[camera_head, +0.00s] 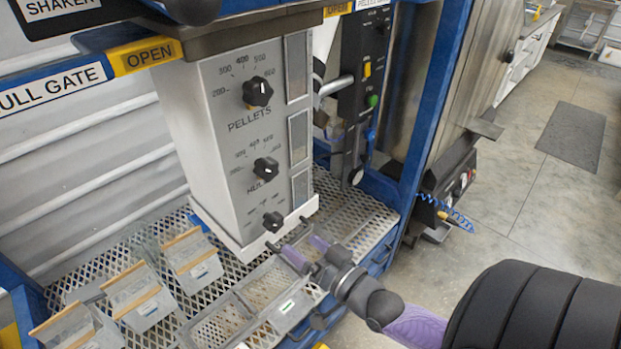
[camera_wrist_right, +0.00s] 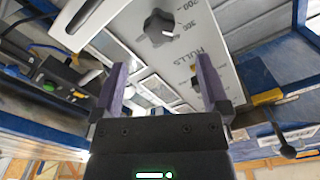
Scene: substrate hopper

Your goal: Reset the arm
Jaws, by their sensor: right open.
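My right gripper (camera_head: 289,236) is in front of the lower edge of the white dial panel (camera_head: 225,130), just under a small black knob (camera_head: 273,221). Its two purple fingers are apart with nothing between them. In the right wrist view the open fingers (camera_wrist_right: 161,82) point toward the panel, with a black knob (camera_wrist_right: 158,27) beside the HULLS lettering beyond them. Whether the fingertips touch the panel I cannot tell. My right arm reaches in from the lower right. My left gripper is out of the head view.
The panel carries a PELLETS knob (camera_head: 257,91) and a hulls knob (camera_head: 265,168). Several clear bins (camera_head: 140,296) stand on the mesh shelf (camera_head: 262,285) below. A blue post (camera_head: 432,100) rises right of the panel. Open floor (camera_head: 520,190) lies to the right.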

